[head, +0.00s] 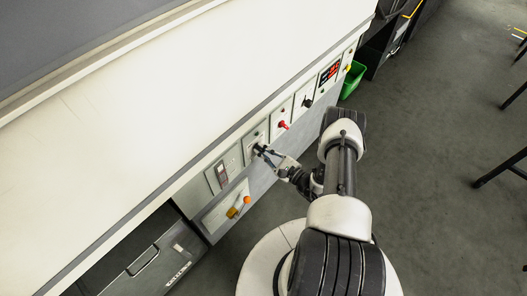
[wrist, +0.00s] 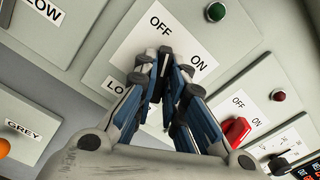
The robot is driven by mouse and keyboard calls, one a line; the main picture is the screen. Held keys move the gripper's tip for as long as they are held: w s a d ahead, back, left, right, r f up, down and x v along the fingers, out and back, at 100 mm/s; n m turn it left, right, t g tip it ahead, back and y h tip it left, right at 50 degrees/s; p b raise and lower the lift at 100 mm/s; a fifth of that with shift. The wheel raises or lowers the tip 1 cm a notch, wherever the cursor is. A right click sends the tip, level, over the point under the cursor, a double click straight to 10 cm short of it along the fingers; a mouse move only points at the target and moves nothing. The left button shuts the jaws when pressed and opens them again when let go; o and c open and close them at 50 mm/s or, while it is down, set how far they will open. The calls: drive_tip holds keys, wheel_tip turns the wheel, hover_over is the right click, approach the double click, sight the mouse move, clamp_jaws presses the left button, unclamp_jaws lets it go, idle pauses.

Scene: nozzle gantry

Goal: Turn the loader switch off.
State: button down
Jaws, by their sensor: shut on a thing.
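The loader switch panel is a pale plate (wrist: 140,42) marked OFF at its upper left and ON at its right. A partly covered label starting "LO" shows at its left. My gripper (wrist: 163,62) is over this plate, its fingers closed on the switch's dark knob. In the head view, my gripper (head: 266,152) reaches the front of the long white console, at the dark knob between a plate with a small display and the red switch.
A red switch (wrist: 236,130) with its own OFF and ON marks sits close to the right; it also shows in the head view (head: 283,125). A black knob (wrist: 280,163) lies beyond it. An orange handle (head: 238,207) is lower left. A green bin (head: 352,80) stands past the console's far end.

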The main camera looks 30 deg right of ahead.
idle(0.6)
drive_tip(key=c, duration=1.7)
unclamp_jaws()
drive_tip(key=shift+o, duration=0.2)
drive_tip(key=shift+s, duration=0.1)
drive_tip(key=v, duration=1.1)
drive_tip(key=shift+s+d, duration=0.15)
drive_tip(key=shift+s, duration=0.25)
